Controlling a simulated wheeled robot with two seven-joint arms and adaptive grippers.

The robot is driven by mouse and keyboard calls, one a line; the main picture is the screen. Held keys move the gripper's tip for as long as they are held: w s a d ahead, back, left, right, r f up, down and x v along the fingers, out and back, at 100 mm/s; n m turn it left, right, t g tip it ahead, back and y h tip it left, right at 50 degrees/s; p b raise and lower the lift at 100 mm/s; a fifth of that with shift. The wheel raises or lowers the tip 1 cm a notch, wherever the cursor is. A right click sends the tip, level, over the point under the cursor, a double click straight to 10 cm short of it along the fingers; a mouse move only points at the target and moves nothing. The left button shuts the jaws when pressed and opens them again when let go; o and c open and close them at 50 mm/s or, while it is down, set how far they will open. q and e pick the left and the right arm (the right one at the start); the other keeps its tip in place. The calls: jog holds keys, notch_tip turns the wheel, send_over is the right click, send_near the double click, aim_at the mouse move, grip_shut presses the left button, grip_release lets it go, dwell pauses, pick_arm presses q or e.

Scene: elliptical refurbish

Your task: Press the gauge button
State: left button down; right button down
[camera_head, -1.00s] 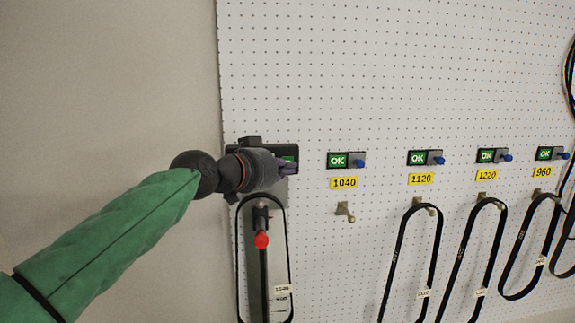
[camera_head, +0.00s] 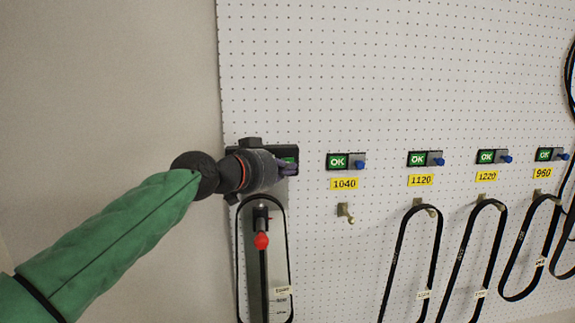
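I cannot tell whether the fingertips touch the box or whether the fingers are open or shut. A black belt (camera_head: 239,265) hangs below, around a grey plate with a red-tipped lever (camera_head: 261,241). My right gripper is out of view.
Several small green "OK" displays with blue knobs, such as the one over the 1040 label (camera_head: 344,184), line the pegboard (camera_head: 400,70) to the right. The hook (camera_head: 345,212) under 1040 is empty. Belts hang from the other hooks. A plain wall (camera_head: 100,90) is at left.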

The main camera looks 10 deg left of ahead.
pick_arm(q)
jog(key=shift+w, duration=0.15)
dwell(0.3)
jog(key=shift+w+a, duration=0.1)
jog(key=shift+w, duration=0.25)
jog(key=shift+w, duration=0.1)
dwell(0.4)
jog(key=shift+s+b, duration=0.4)
jog(key=shift+s, duration=0.25)
